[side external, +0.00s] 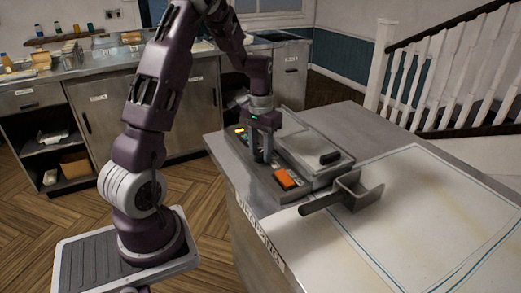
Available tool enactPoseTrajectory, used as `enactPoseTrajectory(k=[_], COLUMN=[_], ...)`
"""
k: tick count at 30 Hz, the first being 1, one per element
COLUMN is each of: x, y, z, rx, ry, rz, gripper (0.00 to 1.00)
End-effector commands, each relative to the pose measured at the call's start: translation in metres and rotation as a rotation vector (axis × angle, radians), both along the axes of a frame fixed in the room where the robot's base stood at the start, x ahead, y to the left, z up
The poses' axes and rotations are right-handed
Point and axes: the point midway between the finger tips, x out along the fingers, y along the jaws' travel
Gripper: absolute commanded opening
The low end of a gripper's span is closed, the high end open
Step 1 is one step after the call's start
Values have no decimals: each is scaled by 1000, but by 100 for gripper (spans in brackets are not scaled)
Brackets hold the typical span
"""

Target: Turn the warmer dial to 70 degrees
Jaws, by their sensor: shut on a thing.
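The warmer (290,195) is a low grey metal unit on the counter, with a sloped control strip along its front left side. An orange switch (286,179) sits at the near end of the strip and a small lit orange display (240,130) at the far end. My gripper (262,160) points down onto the strip between the two, its fingers shut on the warmer dial. The dial is hidden by the fingers, and its setting cannot be read from here.
A lidded pan section with a black handle (330,158) lies right of the control strip. A pale, outlined mat (430,220) covers the counter's right side and is clear.

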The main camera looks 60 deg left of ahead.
Motion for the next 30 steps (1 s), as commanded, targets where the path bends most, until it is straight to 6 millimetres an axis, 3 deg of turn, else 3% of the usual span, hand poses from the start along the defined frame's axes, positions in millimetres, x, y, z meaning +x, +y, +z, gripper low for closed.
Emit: enactPoseTrajectory(k=[15,30], x=[0,1], y=[0,0], z=[1,1], rx=[1,1], ry=[-2,-3], rz=[333,405], gripper=[0,0])
